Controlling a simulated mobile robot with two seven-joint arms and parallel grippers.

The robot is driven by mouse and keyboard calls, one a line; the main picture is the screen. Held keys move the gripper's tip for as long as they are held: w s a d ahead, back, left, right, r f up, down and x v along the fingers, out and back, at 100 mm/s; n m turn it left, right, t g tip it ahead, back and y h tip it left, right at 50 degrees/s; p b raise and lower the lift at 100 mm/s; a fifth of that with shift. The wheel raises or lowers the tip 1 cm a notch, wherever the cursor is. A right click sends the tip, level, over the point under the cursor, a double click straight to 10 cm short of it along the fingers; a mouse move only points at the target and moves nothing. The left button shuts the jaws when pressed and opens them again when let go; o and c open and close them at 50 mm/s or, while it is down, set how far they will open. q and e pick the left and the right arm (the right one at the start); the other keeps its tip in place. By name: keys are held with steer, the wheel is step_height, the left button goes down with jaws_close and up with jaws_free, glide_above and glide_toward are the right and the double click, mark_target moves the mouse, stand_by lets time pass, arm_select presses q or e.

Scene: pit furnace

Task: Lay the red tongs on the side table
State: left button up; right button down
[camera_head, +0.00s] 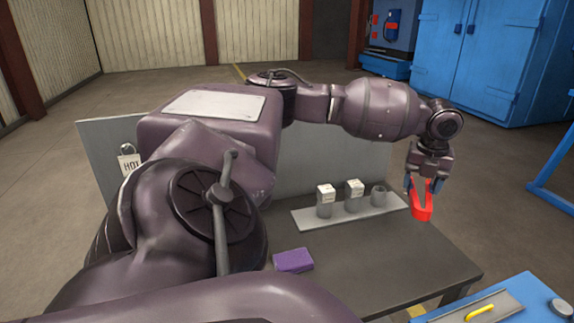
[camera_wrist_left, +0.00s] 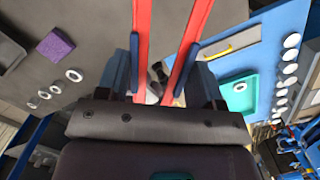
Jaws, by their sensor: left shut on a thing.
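The red tongs (camera_head: 422,212) hang from my left gripper (camera_head: 424,186), which is shut on them. They are above the right back part of the dark grey table (camera_head: 400,262); the height above it is hard to tell. In the left wrist view two red arms of the tongs (camera_wrist_left: 143,40) run up and out of the picture, between the blue fingers of my left gripper (camera_wrist_left: 158,68). Their far end is out of that view. My right gripper is not in view. I cannot tell which surface is the side table.
A grey strip (camera_head: 305,221) with small containers (camera_head: 325,203) and a purple block (camera_head: 293,260) are on the grey table. A blue bench (camera_head: 535,298) stands front right, with a yellow bar (camera_head: 480,311); a teal tray (camera_wrist_left: 239,92) shows in the wrist view. Blue cabinets (camera_head: 480,55) stand behind.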

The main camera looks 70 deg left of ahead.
arm_select(q)
steer(key=shift+s+f+m+t, duration=0.15)
steer(key=shift+m+t, duration=0.3)
steer(key=shift+m, duration=0.45)
steer(key=shift+s+m+t, duration=0.3)
steer(key=shift+m+t, duration=0.1)
steer(key=shift+m, duration=0.5)
steer(key=shift+s+f+m+t, duration=0.15)
steer(key=shift+m+t, duration=0.3)
steer(key=shift+m, duration=0.45)
steer(key=b, duration=0.3)
glide_toward(399, 255)
steer(key=x, duration=0.5)
steer(key=shift+w, duration=0.2)
steer(key=shift+a+f, duration=0.1)
steer(key=shift+f, duration=0.3)
steer(key=o, duration=0.5)
steer(key=shift+o, duration=0.5)
